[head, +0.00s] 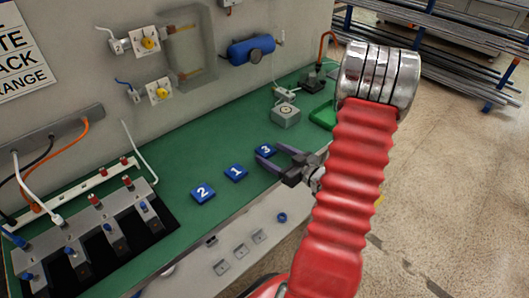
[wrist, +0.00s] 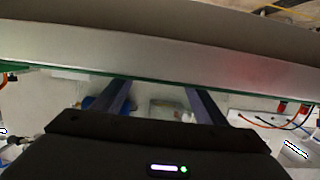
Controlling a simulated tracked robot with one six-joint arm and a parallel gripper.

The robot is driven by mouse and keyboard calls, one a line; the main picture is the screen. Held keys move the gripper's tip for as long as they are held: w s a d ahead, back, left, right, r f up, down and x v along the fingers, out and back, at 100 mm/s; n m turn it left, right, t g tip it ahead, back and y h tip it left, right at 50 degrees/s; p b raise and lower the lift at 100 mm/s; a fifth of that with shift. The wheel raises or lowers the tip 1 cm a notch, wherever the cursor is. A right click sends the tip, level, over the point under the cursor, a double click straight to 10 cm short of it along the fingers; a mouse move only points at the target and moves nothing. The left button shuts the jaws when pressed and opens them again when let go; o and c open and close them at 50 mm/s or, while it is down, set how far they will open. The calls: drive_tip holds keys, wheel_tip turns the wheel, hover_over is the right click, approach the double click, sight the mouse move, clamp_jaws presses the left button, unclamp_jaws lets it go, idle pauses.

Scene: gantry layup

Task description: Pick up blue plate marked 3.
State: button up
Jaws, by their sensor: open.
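The blue plate marked 3 (head: 266,149) lies on the green bench top, the rightmost of a row of three blue plates. My gripper (head: 267,153) is open in the head view, its dark fingers spread apart with their tips around or just in front of this plate. I cannot tell whether they touch it or are above it. The wrist view shows the two fingers (wrist: 158,92) apart, with no plate clearly between them. A blue shape (wrist: 92,102) shows by the left finger there; I cannot tell what it is.
Blue plates marked 1 (head: 236,173) and 2 (head: 203,194) lie to the left on the green bench (head: 165,165). A grey block (head: 286,115) stands behind. A blue tank (head: 251,50) hangs on the wall. A row of dark slots with cables (head: 95,240) fills the bench's left end.

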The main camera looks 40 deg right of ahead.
drive_tip(key=shift+w+f, duration=0.15)
drive_tip(key=shift+w, duration=0.5)
drive_tip(key=shift+c, duration=0.3)
drive_tip(key=c, duration=1.1)
